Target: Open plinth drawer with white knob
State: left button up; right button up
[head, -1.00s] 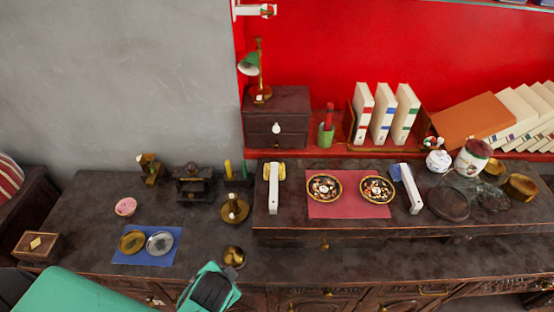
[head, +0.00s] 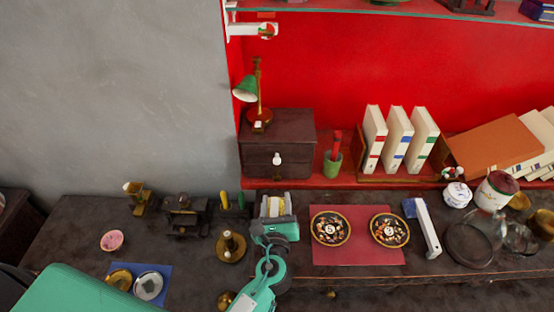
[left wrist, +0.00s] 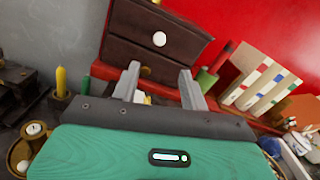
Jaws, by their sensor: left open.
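A small dark wooden plinth (head: 296,125) with drawers stands on the raised back shelf. A white knob (head: 277,158) sits on its front; the drawer looks shut. In the left wrist view the white knob (left wrist: 159,39) shows on the dark drawer front (left wrist: 185,42), beyond my fingertips and not touched. My left gripper (head: 274,205) is below and in front of the plinth in the head view. Its fingers are apart and empty in the left wrist view (left wrist: 160,84), pointing toward the plinth's base. My right gripper is not in view.
A green lamp (head: 246,89) stands on the plinth. A green cup (head: 332,163) and upright binders (head: 398,138) are to its right. A brass candlestick (head: 230,246) is left of my gripper, and decorated plates on a red mat (head: 359,251) are to its right.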

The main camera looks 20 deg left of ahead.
aim_at(277, 163)
pick_arm(q)
jog(key=x, duration=0.1)
jog(key=p+x, duration=0.1)
jog(key=x, duration=0.2)
jog(key=shift+r, duration=0.3)
jog(key=x, duration=0.2)
jog(key=p+x, duration=0.1)
jog(key=x, duration=0.2)
jog(key=p+x, duration=0.1)
jog(key=x, duration=0.2)
jog(key=shift+w+a+f, duration=0.1)
jog(key=shift+f, duration=0.2)
jog(key=shift+w+a, duration=0.1)
jog(key=shift+w, duration=0.25)
grip_shut()
jog(key=shift+s, duration=0.1)
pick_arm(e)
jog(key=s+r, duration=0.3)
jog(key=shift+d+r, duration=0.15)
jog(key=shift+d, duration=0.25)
